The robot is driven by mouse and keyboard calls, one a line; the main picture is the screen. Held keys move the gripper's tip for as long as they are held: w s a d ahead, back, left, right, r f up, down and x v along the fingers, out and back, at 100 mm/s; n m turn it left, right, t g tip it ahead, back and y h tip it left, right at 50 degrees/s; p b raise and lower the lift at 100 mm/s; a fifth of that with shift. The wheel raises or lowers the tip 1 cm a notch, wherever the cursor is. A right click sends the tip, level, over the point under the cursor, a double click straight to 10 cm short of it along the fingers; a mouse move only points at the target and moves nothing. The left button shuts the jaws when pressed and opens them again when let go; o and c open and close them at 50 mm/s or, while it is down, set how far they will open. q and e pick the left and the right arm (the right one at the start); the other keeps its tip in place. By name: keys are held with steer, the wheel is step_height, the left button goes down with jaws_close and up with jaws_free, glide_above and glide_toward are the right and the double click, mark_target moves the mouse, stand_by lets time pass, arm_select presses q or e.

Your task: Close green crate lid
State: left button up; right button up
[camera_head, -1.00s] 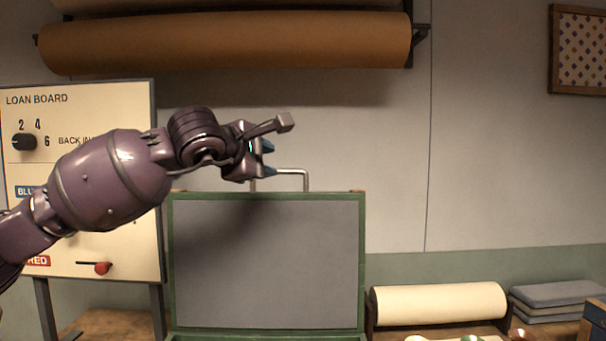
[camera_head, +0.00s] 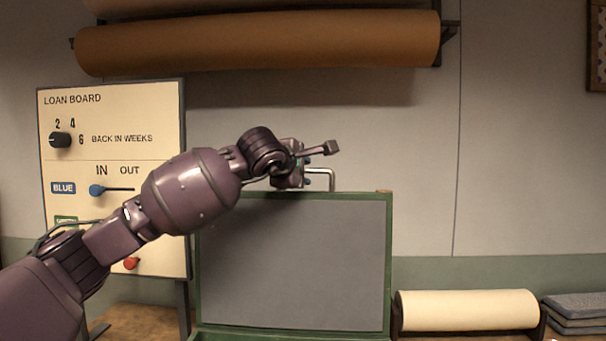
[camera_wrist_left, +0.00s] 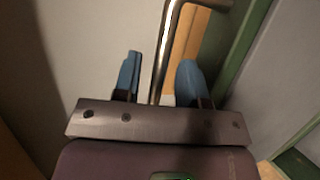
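The green crate lid (camera_head: 292,262) stands upright and open in the head view, a grey panel in a green frame. A bent metal handle (camera_head: 332,180) rises above its top edge and also shows in the left wrist view (camera_wrist_left: 165,45). My left gripper (camera_head: 307,170) is at the handle, just above the lid's top edge. In the left wrist view its two blue fingers (camera_wrist_left: 158,82) are apart, with the handle bar running between them; a gap shows on each side. The crate body lies mostly below the head view. My right gripper is not in view.
A loan board (camera_head: 110,140) with a knob and sliders stands left, partly behind my left arm. A brown paper roll (camera_head: 260,45) hangs on the wall above. A cream roll (camera_head: 467,309) and grey folded cloths (camera_head: 575,312) lie to the right. The wall right of the lid is clear.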

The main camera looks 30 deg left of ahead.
arm_select(q)
steer(key=shift+w+f, duration=0.1)
steer(key=shift+w, duration=0.3)
jaws_close()
